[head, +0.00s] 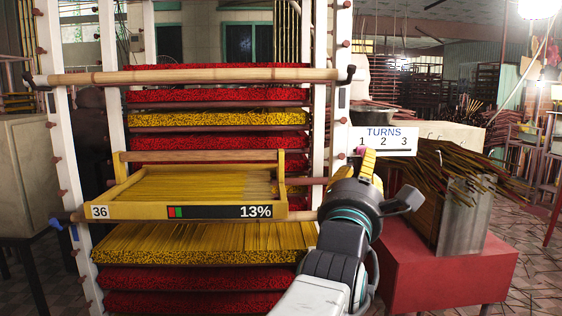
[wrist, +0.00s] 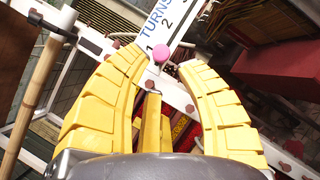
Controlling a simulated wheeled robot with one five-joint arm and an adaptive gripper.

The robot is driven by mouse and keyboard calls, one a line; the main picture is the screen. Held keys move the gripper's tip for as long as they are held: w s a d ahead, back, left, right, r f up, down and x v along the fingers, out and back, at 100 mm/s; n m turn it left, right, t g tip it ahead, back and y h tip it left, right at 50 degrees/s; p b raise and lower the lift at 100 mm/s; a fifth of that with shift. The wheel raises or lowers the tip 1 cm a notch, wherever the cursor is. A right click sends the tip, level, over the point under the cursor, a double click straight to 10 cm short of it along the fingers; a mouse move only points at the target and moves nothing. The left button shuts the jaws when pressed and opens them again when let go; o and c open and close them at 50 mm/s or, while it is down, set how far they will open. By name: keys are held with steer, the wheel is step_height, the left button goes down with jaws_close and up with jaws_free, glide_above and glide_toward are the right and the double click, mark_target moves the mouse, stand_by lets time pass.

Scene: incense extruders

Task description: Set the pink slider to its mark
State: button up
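The pink slider (wrist: 160,53) is a small round knob at the lower edge of the white TURNS plate (wrist: 172,22), close to the figure 1. In the head view only a bit of the pink slider (head: 357,150) shows below the 1 of the TURNS plate (head: 390,133), partly hidden by my gripper (head: 367,159). In the wrist view the yellow fingers of my gripper (wrist: 164,57) are spread apart, with the pink knob between their tips and a gap on both sides. I cannot tell how far the tips are from it in depth. No separate mark is clear.
A yellow tray (head: 180,211) marked 36 and 13% sits on the white rack (head: 339,90), left of my gripper. A bamboo pole (head: 200,77) crosses above it. A red table (head: 430,265) holds a metal bin (head: 465,217) of incense sticks at right.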

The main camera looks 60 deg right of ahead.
steer(key=shift+b+x, duration=0.3)
steer(key=shift+x, duration=3.15)
jaws_close()
